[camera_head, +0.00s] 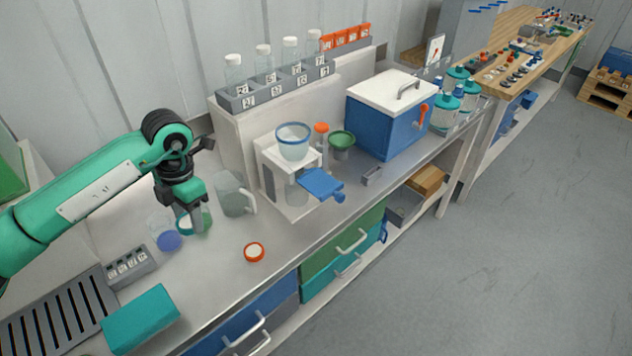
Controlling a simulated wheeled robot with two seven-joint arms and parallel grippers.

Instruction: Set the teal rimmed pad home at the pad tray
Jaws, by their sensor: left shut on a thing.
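My left gripper (189,222) comes down from the left over the steel bench and is shut on the teal rimmed pad (184,226). The pad's teal edge and pale face show between and beside the fingers; the rest is hidden by them. The pad is close above or at the bench top; I cannot tell if it touches. I cannot make out for certain which thing is the pad tray. My right gripper is not in view.
A clear cup with a blue bottom (169,241) and a clear jug (232,193) flank the gripper. An orange-rimmed pad (254,252) lies on the bench. A white stand (290,180), blue cooler (386,120) and teal box (140,318) stand around.

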